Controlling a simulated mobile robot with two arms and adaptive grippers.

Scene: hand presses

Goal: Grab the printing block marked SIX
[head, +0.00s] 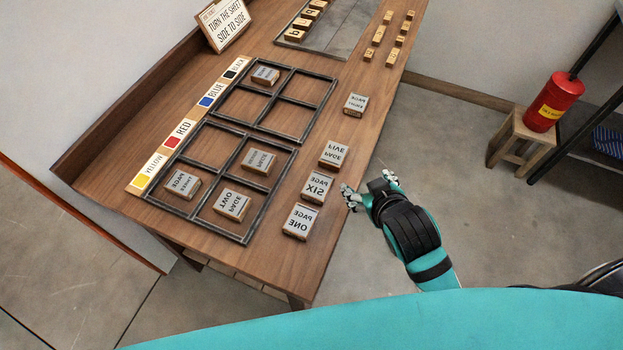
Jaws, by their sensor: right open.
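The printing block marked SIX (317,187) lies on the wooden table near its right edge, its lettering mirrored. It sits between the block marked FIVE (334,154) and the block marked ONE (300,221). My right gripper (368,190) is open and empty, just to the right of the SIX block by the table edge, with a small gap visible between them. My left gripper is not in view.
Two dark frames (250,127) on the table hold several blocks. Color labels (188,122) run along their left. Another block (355,104) lies farther up the table. A red extinguisher (555,98) stands on a stool (523,139) at right.

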